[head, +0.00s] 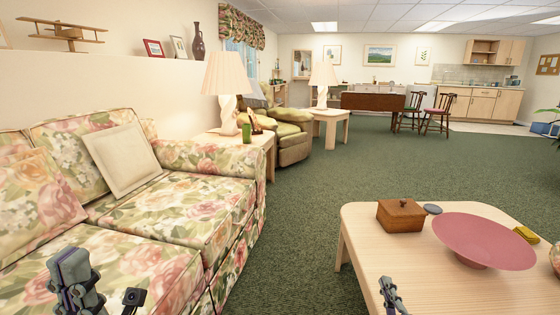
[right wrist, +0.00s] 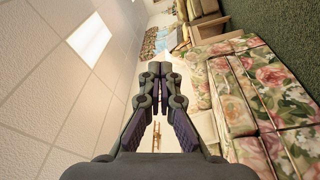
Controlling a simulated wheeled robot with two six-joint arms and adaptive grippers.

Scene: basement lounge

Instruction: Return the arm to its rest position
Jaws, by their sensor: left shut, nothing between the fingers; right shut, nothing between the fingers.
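My left gripper (head: 72,268) points up at the lower left of the head view, in front of the floral sofa. It is shut and empty. My right gripper (head: 390,292) shows at the bottom edge of the head view, in front of the near edge of the wooden coffee table. In the right wrist view its fingers (right wrist: 163,82) are together with nothing between them. That view is turned on its side, with the ceiling on the left and the sofa on the right. Most of both arms lies outside the head view.
The floral sofa (head: 190,195) fills the left. The coffee table (head: 360,220) at right carries a wooden box (head: 401,215), a pink bowl (head: 484,240), a grey disc (head: 432,209) and a yellow item (head: 526,235). Green carpet (head: 300,225) lies clear between sofa and table.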

